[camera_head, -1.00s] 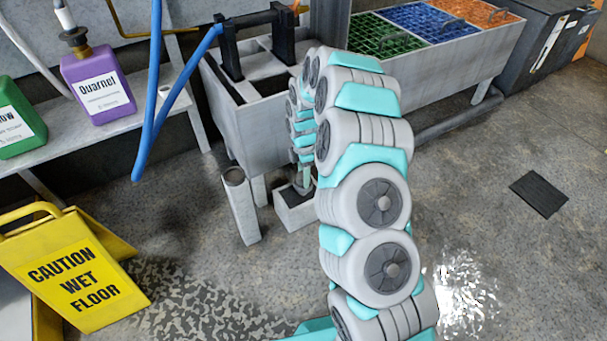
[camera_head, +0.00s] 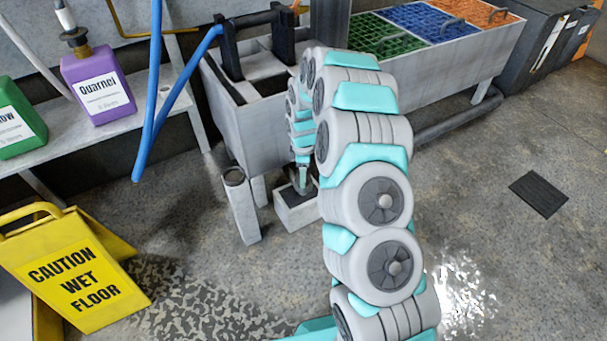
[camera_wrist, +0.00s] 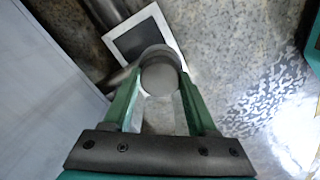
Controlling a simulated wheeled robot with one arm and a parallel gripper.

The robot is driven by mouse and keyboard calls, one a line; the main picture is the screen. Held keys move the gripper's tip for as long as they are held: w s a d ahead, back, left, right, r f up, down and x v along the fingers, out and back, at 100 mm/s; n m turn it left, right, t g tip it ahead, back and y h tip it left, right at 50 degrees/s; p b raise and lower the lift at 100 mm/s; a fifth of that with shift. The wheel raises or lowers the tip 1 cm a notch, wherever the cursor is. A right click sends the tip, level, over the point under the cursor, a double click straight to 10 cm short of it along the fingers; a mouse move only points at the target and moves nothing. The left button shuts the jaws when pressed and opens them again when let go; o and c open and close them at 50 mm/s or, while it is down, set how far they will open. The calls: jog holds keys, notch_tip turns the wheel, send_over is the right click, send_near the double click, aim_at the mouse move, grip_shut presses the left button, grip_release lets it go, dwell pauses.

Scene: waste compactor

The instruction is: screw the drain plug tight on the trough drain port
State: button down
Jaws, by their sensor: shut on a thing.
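My gripper (camera_wrist: 160,82) shows in the wrist view with two green fingers, one on each side of a round grey disc-like piece, the drain plug (camera_wrist: 160,80). The fingers are shut on it. Its underside is hidden, so I cannot tell whether it is seated on the drain port. A grey pipe-like part reaches the plug from the left and behind. In the head view my gripper (camera_head: 303,182) is low, beside the grey trough (camera_head: 240,120) and over the small floor box; the plug is too small to make out there.
A small open box (camera_head: 297,217) stands on the floor below my gripper; it also shows in the wrist view (camera_wrist: 174,28). A grey post (camera_head: 241,207) stands left of it. A yellow caution sign (camera_head: 70,270) is at left. Open floor lies right.

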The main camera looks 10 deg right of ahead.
jog(key=shift+m, duration=1.2)
jog(key=shift+c, duration=0.6)
grip_release()
jog(key=shift+c, duration=0.4)
jog(key=shift+r, duration=0.1)
jog(key=shift+r+p, duration=0.7)
jog(key=shift+r, duration=2.75)
